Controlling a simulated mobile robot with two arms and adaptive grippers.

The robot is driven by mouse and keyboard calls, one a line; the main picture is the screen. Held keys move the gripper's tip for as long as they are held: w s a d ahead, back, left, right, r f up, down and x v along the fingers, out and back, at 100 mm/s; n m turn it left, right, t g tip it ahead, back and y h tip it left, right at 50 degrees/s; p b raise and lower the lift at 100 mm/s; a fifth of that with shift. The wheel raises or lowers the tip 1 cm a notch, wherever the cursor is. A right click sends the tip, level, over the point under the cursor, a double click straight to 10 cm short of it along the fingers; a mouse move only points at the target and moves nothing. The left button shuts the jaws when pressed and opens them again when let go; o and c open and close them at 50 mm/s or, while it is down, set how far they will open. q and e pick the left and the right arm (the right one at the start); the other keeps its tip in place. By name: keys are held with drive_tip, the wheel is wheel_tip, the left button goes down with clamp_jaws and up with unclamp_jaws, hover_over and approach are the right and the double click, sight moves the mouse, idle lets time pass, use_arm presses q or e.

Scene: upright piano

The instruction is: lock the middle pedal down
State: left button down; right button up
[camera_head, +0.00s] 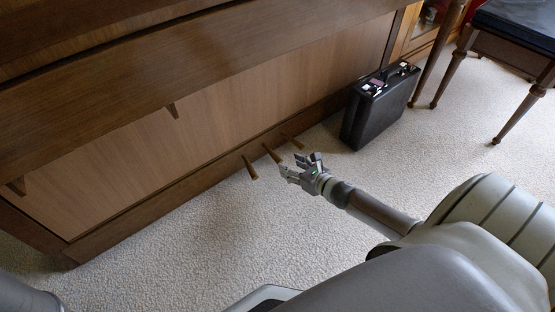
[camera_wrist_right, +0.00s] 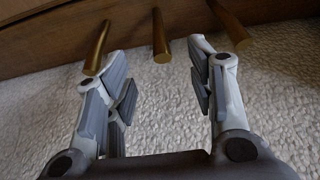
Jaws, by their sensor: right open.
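Three brass-coloured pedals stick out from the bottom board of the upright piano (camera_head: 230,85). The middle pedal (camera_head: 271,153) sits between the left pedal (camera_head: 249,167) and the right pedal (camera_head: 292,140). My right gripper (camera_head: 290,166) is open and empty, just in front of the pedals. In the right wrist view, the middle pedal's end (camera_wrist_right: 161,45) shows between the spread fingertips of my gripper (camera_wrist_right: 150,62), with no visible contact. The left pedal (camera_wrist_right: 97,45) ends close to the left fingertip; I cannot tell if they touch. My left gripper is out of view.
A black briefcase (camera_head: 378,112) stands on the carpet right of the pedals, near the piano. A dark-seated bench (camera_head: 510,35) with wooden legs is at the top right. Pale carpet (camera_head: 190,240) in front of the piano is clear.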

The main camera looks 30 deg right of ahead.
sight(277, 158)
drive_tip(key=b+x, duration=0.4)
drive_tip(key=x, duration=0.3)
drive_tip(key=shift+w+f, duration=0.1)
drive_tip(key=shift+f, duration=0.15)
drive_tip(key=shift+w+f+b, duration=0.1)
drive_tip(key=shift+w+b, duration=0.2)
drive_tip(key=shift+w, duration=0.2)
drive_tip(key=shift+c, duration=0.4)
clamp_jaws()
